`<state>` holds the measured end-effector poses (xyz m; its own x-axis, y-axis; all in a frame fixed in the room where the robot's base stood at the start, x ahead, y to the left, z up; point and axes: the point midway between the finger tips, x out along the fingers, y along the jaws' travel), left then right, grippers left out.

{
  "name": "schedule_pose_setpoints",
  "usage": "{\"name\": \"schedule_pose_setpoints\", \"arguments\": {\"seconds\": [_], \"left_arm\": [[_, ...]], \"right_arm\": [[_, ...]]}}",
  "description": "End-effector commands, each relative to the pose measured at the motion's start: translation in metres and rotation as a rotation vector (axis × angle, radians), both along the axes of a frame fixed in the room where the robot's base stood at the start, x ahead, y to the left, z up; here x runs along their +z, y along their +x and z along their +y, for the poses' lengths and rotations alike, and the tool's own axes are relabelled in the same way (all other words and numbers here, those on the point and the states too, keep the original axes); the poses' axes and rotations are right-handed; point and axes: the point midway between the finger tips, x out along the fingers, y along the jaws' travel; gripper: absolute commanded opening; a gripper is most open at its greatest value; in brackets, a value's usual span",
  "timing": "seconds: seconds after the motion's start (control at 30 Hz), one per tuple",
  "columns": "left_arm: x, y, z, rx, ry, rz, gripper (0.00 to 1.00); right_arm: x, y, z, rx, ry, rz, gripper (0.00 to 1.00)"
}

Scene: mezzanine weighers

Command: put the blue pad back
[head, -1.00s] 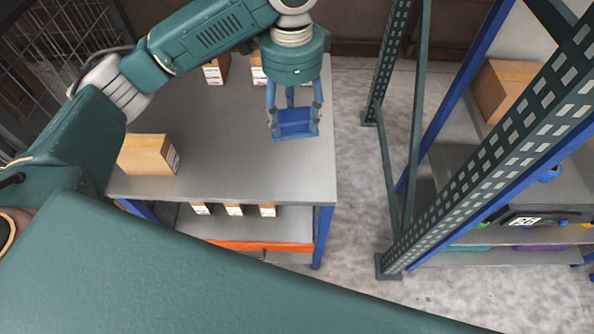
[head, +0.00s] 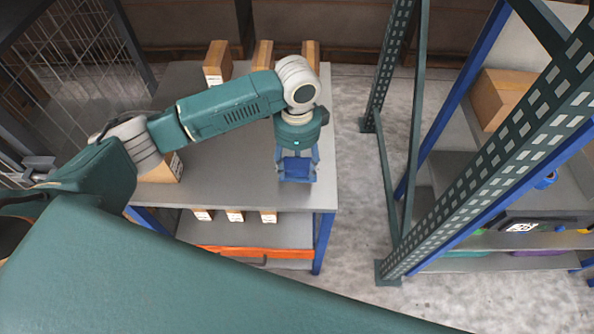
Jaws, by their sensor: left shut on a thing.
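The blue pad (head: 297,170) is in my left gripper (head: 297,162), over the right front part of the grey table top (head: 225,192). The gripper points down and its fingers are shut on the pad. I cannot tell whether the pad touches the table or is just above it. My right gripper does not show in the head view.
Cardboard boxes stand at the table's back edge, one of them at the left (head: 217,62). Another box (head: 164,170) is partly behind my left arm. Small boxes (head: 235,215) and an orange strip (head: 255,252) are below. A rack upright (head: 470,170) rises at right.

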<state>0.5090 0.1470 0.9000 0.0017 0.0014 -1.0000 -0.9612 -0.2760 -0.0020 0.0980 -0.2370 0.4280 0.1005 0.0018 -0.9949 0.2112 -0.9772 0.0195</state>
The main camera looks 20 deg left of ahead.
Motion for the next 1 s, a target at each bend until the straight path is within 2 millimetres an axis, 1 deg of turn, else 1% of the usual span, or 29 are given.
{"name": "schedule_pose_setpoints", "arguments": {"seconds": [0.2,0.3,0.73,0.77,0.8,0.83,1.0], "left_arm": [[-0.031,-0.001,0.0,0.001,0.001,0.004,0.34],[-0.041,-0.001,0.0,0.0,0.001,0.001,0.34],[-0.047,0.0,0.0,0.0,0.0,0.0,0.34],[-0.046,0.0,0.0,0.0,0.0,0.0,0.61],[-0.046,0.0,0.0,0.0,0.0,0.0,0.69],[-0.046,0.0,0.0,0.0,0.0,0.0,0.74],[-0.046,0.0,0.0,0.0,0.0,0.0,0.74]], "right_arm": [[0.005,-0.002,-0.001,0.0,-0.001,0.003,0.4],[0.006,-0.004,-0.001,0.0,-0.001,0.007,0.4],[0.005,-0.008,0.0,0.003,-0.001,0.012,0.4],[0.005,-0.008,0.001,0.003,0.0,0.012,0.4],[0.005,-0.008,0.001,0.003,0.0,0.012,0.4],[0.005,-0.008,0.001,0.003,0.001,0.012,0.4],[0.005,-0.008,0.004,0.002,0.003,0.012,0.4]]}}
